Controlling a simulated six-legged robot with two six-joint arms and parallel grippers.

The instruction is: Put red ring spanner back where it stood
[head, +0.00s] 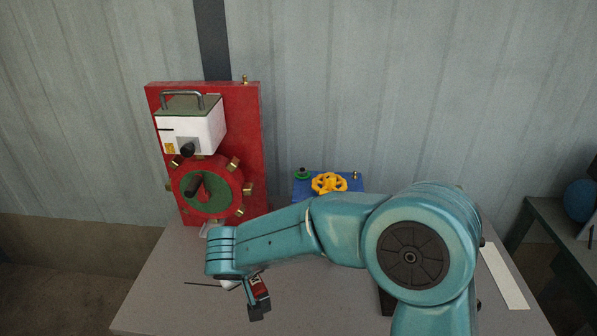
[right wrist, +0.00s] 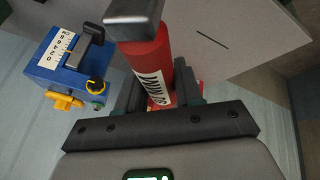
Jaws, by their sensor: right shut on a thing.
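The red ring spanner (right wrist: 149,75) shows in the right wrist view as a thick red handle with a white lettered label and a dark grey end piece. My right gripper (right wrist: 157,92) is shut around the handle, one finger on each side. In the head view, the gripper (head: 258,298) hangs over the front left of the table, and a small red part of the spanner (head: 260,285) shows in it. I cannot tell whether the spanner touches the table. My left gripper is not in view.
A red panel (head: 253,150) with a white box (head: 208,130) and a round red-green wheel stands at the back left of the grey table (head: 160,290). A blue box (head: 352,186) with a yellow handwheel (head: 329,183) stands behind my arm. A thin dark line (head: 203,284) marks the tabletop.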

